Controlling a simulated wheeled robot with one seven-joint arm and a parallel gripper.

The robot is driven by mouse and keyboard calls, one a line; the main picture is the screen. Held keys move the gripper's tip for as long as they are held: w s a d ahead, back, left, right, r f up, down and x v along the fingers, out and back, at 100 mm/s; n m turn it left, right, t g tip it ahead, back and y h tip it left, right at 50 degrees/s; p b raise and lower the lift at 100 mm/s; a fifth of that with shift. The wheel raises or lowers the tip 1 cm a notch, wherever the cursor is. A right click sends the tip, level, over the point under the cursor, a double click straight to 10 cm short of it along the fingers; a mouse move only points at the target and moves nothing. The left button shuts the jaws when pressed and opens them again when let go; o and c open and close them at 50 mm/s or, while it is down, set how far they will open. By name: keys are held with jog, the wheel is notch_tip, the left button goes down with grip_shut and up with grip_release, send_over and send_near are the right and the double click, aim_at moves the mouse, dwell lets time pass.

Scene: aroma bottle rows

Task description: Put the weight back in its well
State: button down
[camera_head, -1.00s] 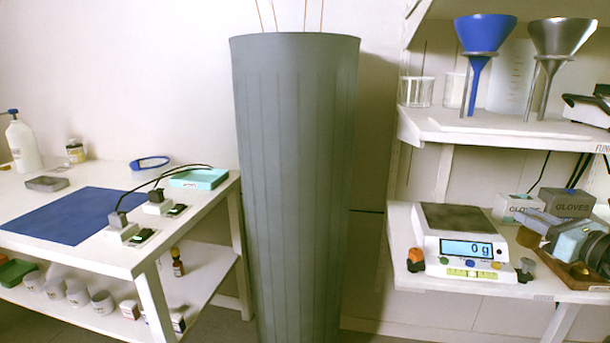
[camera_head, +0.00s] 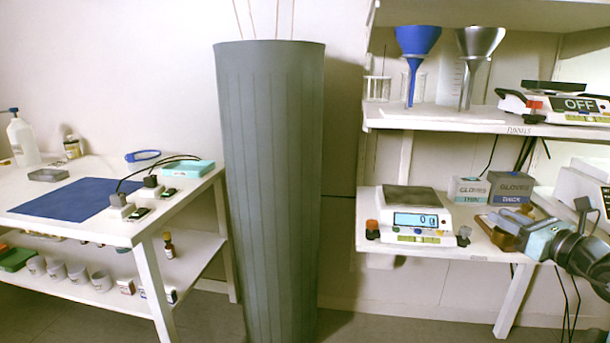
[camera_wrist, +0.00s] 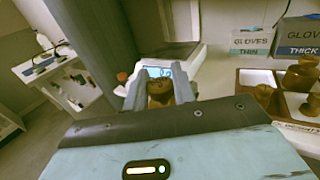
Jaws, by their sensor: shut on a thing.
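My gripper (camera_wrist: 159,92) is shut on a brass weight (camera_wrist: 160,90), which shows between its two fingers in the wrist view. In the head view my gripper (camera_head: 492,222) is at the right, over the lower shelf and just right of the balance (camera_head: 414,211); the held weight is hard to make out there. A wooden weight box (camera_wrist: 257,77) with a pale inside lies to the right of my gripper in the wrist view. Several brass weights (camera_wrist: 301,75) stand in it. In the head view my gripper partly hides the box.
The balance display reads about 0 g, and its pan looks empty. Glove boxes (camera_head: 513,187) are behind my gripper. The upper shelf (camera_head: 440,121) holds funnels. A tall grey bin (camera_head: 270,190) stands between the shelves and the left table (camera_head: 115,227).

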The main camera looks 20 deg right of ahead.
jog(key=w+a+f+y, duration=0.1)
jog(key=w+a+f, duration=0.45)
jog(key=a, duration=0.25)
jog(key=w+a+f, duration=0.5)
jog(key=a+f, duration=0.2)
jog(key=a, duration=0.1)
jog(key=a+f+h, duration=0.1)
jog(key=a+f, duration=0.2)
jog(key=a, duration=0.3)
jog(key=a+f, duration=0.3)
jog(key=a, duration=0.3)
notch_tip(320, 180, up, 12)
jog(key=s+p, duration=0.2)
jog(key=p, duration=1.9)
jog(key=shift+s+a+p, duration=0.2)
jog(key=shift+s+p, duration=0.1)
jog(key=shift+p, duration=0.05)
